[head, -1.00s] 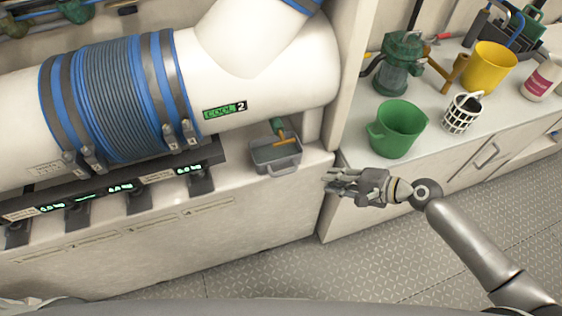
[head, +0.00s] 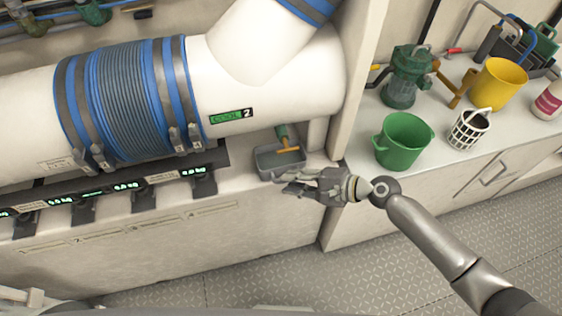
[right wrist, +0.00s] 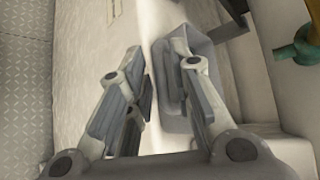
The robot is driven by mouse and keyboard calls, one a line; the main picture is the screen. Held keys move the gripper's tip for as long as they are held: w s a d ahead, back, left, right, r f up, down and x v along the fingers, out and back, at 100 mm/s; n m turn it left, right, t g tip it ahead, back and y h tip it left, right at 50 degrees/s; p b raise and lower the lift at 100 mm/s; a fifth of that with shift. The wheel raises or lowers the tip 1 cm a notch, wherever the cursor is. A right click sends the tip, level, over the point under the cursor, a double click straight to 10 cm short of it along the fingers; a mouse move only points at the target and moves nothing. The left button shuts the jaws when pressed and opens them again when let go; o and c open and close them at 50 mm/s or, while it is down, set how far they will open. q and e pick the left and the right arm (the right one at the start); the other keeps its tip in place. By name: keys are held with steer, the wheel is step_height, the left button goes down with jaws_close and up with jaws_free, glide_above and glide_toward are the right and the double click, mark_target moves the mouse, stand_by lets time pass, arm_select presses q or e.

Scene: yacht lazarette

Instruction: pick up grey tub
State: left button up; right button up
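The grey tub (head: 264,166) is a small open box on the pale ledge, below the white pipe. A green-and-orange tool (head: 284,141) rests in or across it. My right gripper (head: 288,184) is at the tub's front side, its fingers pointing left. In the right wrist view the tub (right wrist: 204,48) lies ahead, partly hidden by the right-hand finger. The fingers of the gripper (right wrist: 160,85) stand apart, with part of the tub's front edge or handle seeming to show between them. Contact cannot be told. My left gripper is not in view.
The thick white pipe (head: 275,85) hangs over the ledge behind the tub. Dark gauge blocks (head: 200,181) stand to its left. On the right counter are a green bucket (head: 402,143), a white basket (head: 467,130) and a yellow bucket (head: 499,84). The floor (head: 400,262) is clear.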

steer(key=shift+w+a+f, duration=0.2)
steer(key=shift+a+f, duration=0.05)
steer(key=shift+a, duration=0.25)
jaws_close()
